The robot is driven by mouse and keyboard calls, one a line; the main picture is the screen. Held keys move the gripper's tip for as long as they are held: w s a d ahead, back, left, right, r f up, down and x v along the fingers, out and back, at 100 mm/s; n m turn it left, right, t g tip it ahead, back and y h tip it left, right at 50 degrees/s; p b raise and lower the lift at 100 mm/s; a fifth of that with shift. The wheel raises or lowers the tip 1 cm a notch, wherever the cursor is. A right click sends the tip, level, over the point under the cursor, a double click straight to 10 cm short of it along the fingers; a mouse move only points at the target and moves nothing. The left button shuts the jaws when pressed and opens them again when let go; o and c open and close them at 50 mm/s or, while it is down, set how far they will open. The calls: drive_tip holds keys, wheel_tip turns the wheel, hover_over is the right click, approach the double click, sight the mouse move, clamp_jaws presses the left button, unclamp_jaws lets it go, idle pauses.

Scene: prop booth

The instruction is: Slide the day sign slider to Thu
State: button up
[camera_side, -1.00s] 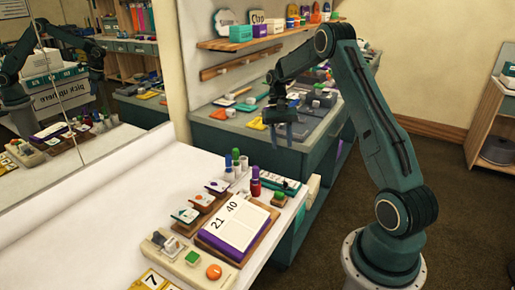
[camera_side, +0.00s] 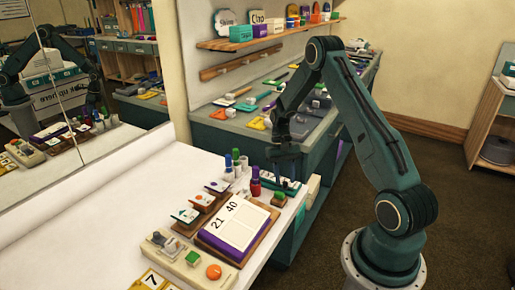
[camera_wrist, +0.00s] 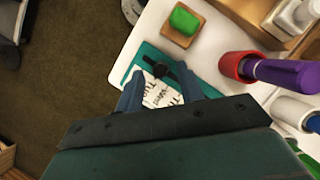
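The day sign is a teal board (camera_side: 291,185) at the right end of the white table, with white lettered labels; in the wrist view its teal edge (camera_wrist: 122,76) shows beyond my fingers. A dark slider knob (camera_wrist: 161,70) sits on it, near the space between my fingertips. The labels (camera_wrist: 160,92) are tilted and partly hidden by my fingers; I cannot tell which day the slider marks. My gripper (camera_wrist: 160,72) is open, its two blue fingers apart on either side of the labels. In the side view my gripper (camera_side: 285,174) is low over the sign. Contact with the knob cannot be told.
A green button on a wooden block (camera_wrist: 184,20) is close to the sign. A red cup with a purple marker (camera_wrist: 240,66) stands to the right. The calendar book (camera_side: 236,225) and the switch panel (camera_side: 185,262) lie nearer. The floor is beyond the table edge.

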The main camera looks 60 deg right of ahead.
sight(274, 185)
drive_tip(key=shift+s+a+f, duration=0.1)
drive_tip(key=shift+f, duration=0.25)
clamp_jaws()
drive_tip(key=shift+w, duration=2.25)
unclamp_jaws()
